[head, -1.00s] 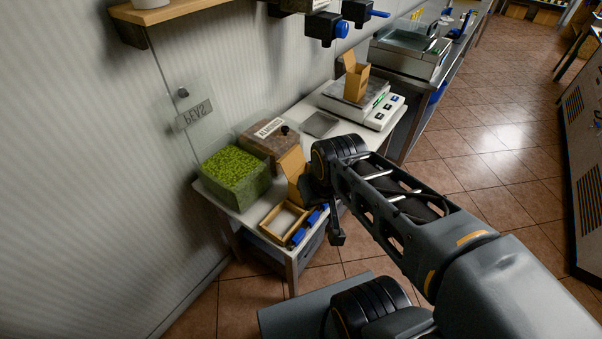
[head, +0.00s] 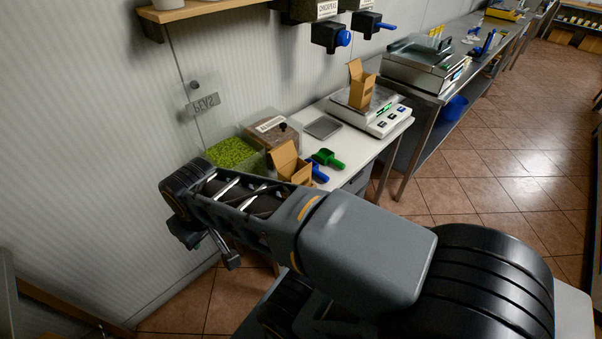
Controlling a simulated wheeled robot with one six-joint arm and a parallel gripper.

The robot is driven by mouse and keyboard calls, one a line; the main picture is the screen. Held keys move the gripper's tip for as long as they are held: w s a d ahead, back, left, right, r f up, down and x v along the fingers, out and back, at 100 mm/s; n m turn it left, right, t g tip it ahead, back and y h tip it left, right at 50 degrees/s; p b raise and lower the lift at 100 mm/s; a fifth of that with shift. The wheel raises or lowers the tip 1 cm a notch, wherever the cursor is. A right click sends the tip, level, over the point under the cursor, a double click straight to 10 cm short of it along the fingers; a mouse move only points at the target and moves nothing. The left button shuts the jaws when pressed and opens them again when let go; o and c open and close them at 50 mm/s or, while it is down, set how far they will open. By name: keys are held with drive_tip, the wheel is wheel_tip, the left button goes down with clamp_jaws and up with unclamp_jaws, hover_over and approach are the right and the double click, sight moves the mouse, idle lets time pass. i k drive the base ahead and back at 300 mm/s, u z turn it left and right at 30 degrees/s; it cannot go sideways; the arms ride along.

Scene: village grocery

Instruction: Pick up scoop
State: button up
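A green scoop (head: 327,159) lies on the white table (head: 364,148), right of an open cardboard box (head: 287,163). A blue scoop (head: 319,175), partly hidden, lies just in front of it, close to the box. My gripper (head: 228,256) hangs below the end of my arm at the lower left, apart from the scoops and left of them. It is small and dark, and I cannot tell whether its fingers are open or shut. My arm hides the table's front left part.
A bin of green peas or similar (head: 232,153) and a lidded brown bin (head: 270,134) stand by the wall. A scale (head: 379,118) bears another open box (head: 361,88). A flat metal tray (head: 323,127) lies between. Dispensers (head: 331,37) hang above. Tiled floor is clear at right.

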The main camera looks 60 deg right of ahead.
sight(322, 177)
drive_tip(key=k, duration=0.8)
drive_tip(key=z, duration=1.3)
drive_tip(key=i, duration=0.5)
drive_tip(key=u, duration=0.05)
drive_tip(key=k, duration=1)
drive_tip(key=u, duration=0.85)
drive_tip(key=i, duration=1.4)
drive_tip(key=z, duration=1.3)
